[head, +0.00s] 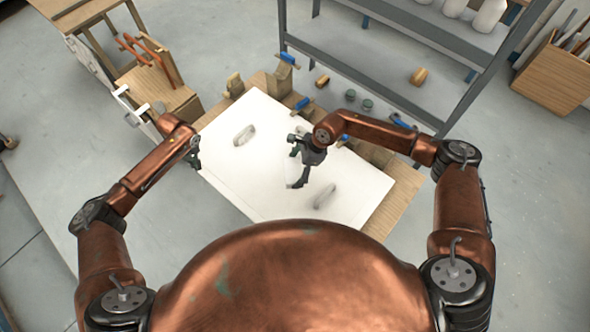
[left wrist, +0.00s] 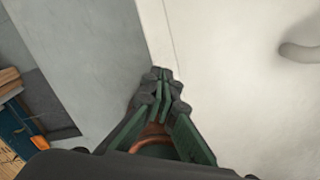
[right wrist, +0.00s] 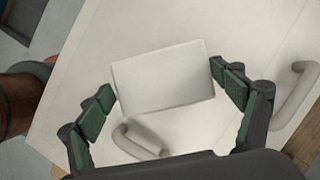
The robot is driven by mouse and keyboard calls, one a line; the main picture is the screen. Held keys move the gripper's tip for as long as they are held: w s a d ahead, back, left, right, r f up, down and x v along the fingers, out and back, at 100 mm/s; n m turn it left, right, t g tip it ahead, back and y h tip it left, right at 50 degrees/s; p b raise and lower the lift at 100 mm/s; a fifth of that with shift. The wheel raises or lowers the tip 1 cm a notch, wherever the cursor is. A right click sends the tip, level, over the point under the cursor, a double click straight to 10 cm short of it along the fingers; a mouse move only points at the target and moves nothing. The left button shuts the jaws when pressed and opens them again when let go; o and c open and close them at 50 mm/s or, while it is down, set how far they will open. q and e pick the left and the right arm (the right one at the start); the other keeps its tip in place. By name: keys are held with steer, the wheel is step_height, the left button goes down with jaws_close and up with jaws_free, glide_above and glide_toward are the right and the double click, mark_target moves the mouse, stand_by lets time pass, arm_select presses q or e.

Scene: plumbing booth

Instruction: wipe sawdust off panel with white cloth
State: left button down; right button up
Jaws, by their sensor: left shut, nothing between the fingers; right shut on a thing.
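The white panel (head: 255,190) lies flat on a wooden bench and carries two pale loop handles (head: 244,135). My right gripper (head: 297,162) is above the middle of the panel, between the handles. In the right wrist view its fingers (right wrist: 163,82) are shut on the white cloth (right wrist: 165,85), a flat rectangular pad held across its width. I cannot tell whether the cloth touches the panel. My left gripper (head: 195,160) is at the panel's left edge, shut and empty; its fingertips (left wrist: 160,76) meet in the left wrist view. No sawdust can be made out clearly.
Clamps and wooden blocks (head: 283,75) line the bench's far edge, with more blocks at its right. A grey shelf rack (head: 400,50) stands behind. A wooden cabinet (head: 155,85) with orange-handled tools is at far left. Both handles stand up from the panel.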

steer(key=shift+r+p, duration=1.5)
steer(key=shift+r, duration=0.4)
arm_select(q)
step_height(320, 180, up, 4)
steer(key=shift+f, duration=0.1)
arm_select(e)
steer(key=shift+f, duration=0.1)
steer(key=shift+r+p, duration=0.75)
steer(key=shift+r, duration=0.85)
arm_select(q)
step_height(320, 180, up, 14)
steer(key=shift+f, duration=0.2)
steer(key=shift+f, duration=0.1)
arm_select(e)
steer(key=shift+f, duration=0.1)
